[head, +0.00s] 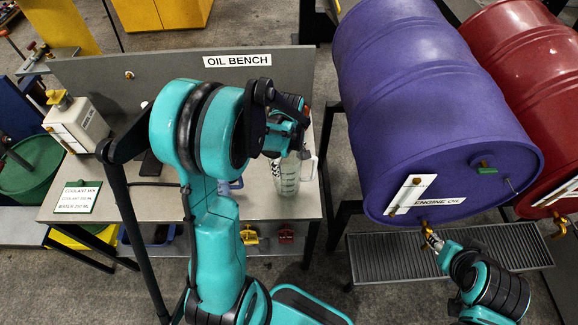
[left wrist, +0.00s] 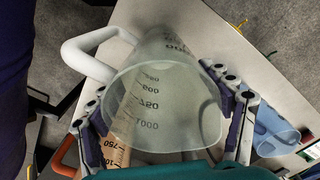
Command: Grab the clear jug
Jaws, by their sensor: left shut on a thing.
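The clear jug (head: 287,178) stands on the oil bench, a translucent measuring jug with dark scale marks and a white handle at its right in the head view. My left gripper (head: 290,135) is at its top. In the left wrist view the jug (left wrist: 165,100) fills the space between the gripper's fingers (left wrist: 165,120), which sit against its two sides. The left gripper is shut on it. My right gripper (head: 433,240) is by the brass tap under the purple drum; its fingers are too small to tell open from shut.
The purple engine oil drum (head: 430,110) and a red drum (head: 525,80) lie at the right above a grate (head: 400,262). A blue vessel (left wrist: 272,135) is beside the clear jug. A white canister (head: 77,122) and a sign card (head: 77,197) stand on the bench's left.

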